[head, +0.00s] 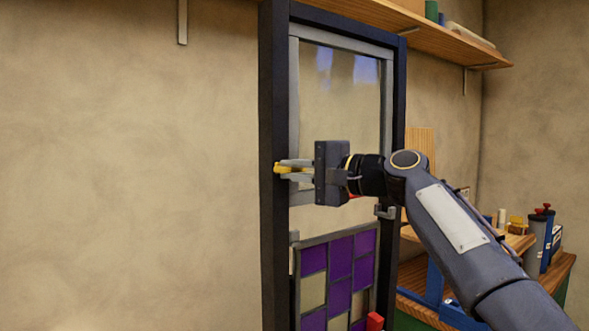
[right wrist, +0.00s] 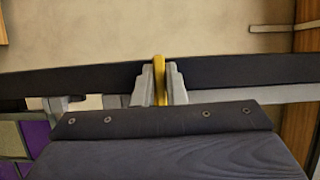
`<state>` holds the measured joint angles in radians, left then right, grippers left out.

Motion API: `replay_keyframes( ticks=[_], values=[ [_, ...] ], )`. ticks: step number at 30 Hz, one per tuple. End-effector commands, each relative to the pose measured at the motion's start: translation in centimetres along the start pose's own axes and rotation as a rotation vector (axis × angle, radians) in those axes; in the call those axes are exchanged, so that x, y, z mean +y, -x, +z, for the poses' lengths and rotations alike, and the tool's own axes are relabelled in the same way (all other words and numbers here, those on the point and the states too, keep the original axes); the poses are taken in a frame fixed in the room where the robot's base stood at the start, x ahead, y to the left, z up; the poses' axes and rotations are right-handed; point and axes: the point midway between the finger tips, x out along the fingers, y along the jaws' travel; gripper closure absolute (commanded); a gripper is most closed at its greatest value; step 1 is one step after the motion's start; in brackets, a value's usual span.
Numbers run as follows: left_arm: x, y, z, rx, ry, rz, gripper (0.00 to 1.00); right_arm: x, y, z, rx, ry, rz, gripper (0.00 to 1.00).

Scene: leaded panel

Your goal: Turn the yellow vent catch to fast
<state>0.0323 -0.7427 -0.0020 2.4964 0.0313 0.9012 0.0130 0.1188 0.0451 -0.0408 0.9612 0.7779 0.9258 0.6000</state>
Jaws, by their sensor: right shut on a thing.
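The yellow vent catch (head: 281,169) is at the left side of the dark panel frame (head: 273,240), about mid-height. My right gripper (head: 293,170) reaches it from the right and is shut on it. In the right wrist view the catch (right wrist: 159,80) stands between the two grey fingertips (right wrist: 162,84), with the dark frame bar (right wrist: 230,72) behind it. The fingers hide much of the catch, so I cannot tell which way its handle is turned. My left gripper is not in view.
A clear pane (head: 345,90) fills the upper frame. Below is a leaded panel (head: 338,275) with purple and clear pieces, and a red block (head: 375,321) at its lower right. A wooden shelf (head: 450,35) is above right. A bench (head: 555,270) with bottles stands right.

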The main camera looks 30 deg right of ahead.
Motion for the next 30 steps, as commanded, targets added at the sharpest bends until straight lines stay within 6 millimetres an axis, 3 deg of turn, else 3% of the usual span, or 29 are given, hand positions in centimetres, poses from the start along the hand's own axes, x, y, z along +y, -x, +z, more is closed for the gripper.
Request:
replay_keyframes(
  ticks=[8, 9, 13, 23, 30],
  values=[
    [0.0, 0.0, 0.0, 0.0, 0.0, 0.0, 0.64, 0.2, -0.1, 0.0, -0.002, 0.002, 0.006, 1.0],
    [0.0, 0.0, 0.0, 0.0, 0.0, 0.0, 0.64, 0.2, -0.1, 0.0, -0.002, 0.002, 0.005, 0.84],
    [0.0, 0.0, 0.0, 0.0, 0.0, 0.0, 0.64, 0.2, -0.1, 0.0, -0.001, 0.002, 0.004, 0.67],
    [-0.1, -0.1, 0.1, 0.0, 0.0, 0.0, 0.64, 0.1, 0.4, 0.0, 0.001, 0.001, 0.001, 0.67],
    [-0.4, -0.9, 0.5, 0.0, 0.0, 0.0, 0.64, 0.2, 4.0, -0.1, 0.004, 0.003, 0.0, 0.67]
  ],
)
